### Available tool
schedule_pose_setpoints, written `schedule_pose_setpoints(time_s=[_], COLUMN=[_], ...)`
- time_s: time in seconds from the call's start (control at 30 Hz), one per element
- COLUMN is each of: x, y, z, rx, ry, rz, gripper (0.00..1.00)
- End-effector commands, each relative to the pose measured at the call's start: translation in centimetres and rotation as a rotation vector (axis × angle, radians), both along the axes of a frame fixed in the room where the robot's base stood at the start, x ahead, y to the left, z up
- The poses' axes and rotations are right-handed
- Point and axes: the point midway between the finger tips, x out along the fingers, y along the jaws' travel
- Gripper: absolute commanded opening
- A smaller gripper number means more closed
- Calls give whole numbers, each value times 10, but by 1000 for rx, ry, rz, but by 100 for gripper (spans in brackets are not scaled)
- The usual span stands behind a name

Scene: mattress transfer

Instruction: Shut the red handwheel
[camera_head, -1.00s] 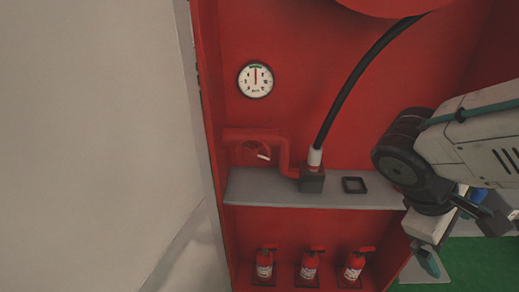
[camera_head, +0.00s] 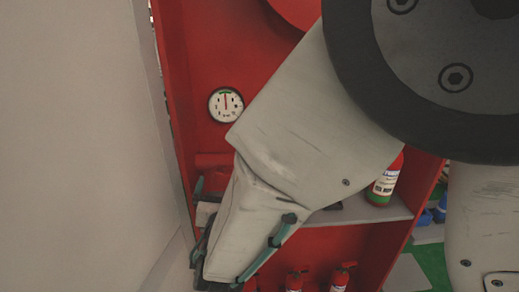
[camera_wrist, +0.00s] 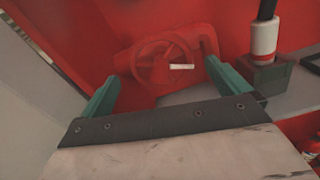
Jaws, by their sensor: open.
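The red handwheel (camera_wrist: 160,66) shows in the wrist view, on red pipework against the red cabinet wall. A small pale handle (camera_wrist: 182,67) sticks out from it at the right of its middle. My gripper (camera_wrist: 162,72) is open, with one teal finger at the lower left of the wheel and the other at its lower right. The wheel appears beyond and between the fingertips, and I see no contact. In the head view my arm hides the wheel, and my gripper (camera_head: 198,222) is at the cabinet's left side.
A dark hose with a white collar (camera_wrist: 265,36) stands in a grey block (camera_wrist: 262,75) right of the wheel. A round gauge (camera_head: 225,105) is on the back wall.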

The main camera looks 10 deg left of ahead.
Motion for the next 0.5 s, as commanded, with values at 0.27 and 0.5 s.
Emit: schedule_pose_setpoints(time_s=[0.27, 0.5], x=[43, 53], y=[9, 12], z=[0, 1], rx=[2, 2], ry=[0, 0], rz=[-5, -3], gripper=[100, 100])
